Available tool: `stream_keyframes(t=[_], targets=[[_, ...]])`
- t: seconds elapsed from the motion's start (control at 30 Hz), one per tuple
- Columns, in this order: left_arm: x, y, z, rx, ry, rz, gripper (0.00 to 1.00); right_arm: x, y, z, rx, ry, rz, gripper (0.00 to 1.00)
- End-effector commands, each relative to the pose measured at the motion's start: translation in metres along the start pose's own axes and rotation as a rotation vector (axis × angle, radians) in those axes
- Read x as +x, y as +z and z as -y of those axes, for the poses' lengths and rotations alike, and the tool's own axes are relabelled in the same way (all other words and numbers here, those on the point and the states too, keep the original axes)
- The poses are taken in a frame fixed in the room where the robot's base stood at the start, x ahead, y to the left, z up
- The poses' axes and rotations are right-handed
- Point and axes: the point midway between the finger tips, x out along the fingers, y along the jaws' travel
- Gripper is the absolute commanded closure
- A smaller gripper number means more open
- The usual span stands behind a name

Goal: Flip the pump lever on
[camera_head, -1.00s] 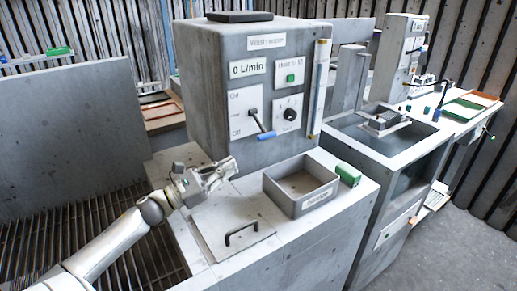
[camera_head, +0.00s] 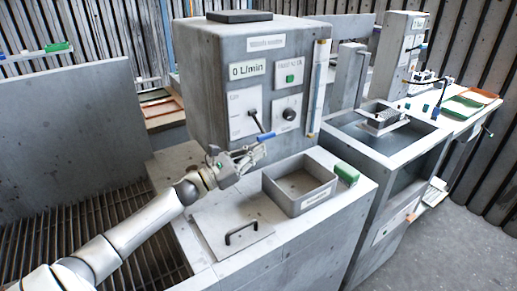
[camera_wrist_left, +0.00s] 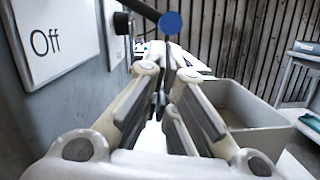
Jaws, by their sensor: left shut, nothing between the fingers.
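The pump lever (camera_head: 259,125) sticks out of a white plate on the front of the grey blower housing (camera_head: 215,85). It slants down to the right and ends in a blue handle (camera_head: 265,136). In the left wrist view the round blue end of the lever (camera_wrist_left: 171,23) shows just above and beyond the fingertips, and "Off" is printed on the plate (camera_wrist_left: 55,40). My left gripper (camera_head: 260,150) is shut and empty, just below the blue handle. I cannot tell whether it touches the handle. My right gripper is not in view.
A black knob (camera_head: 289,114) sits right of the lever, under a green button (camera_head: 290,78). The display (camera_head: 249,68) reads 0 L/min. A grey open bin (camera_head: 318,199) stands on the bench below, near a hatch with a black handle (camera_head: 241,233).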

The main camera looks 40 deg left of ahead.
Motion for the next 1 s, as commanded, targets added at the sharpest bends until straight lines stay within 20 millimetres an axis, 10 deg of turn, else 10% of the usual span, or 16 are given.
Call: stream_keyframes(t=[1.0], targets=[[0.0085,0.0076,0.0057,-0.075,0.018,0.001,1.00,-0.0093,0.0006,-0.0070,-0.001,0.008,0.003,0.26]])
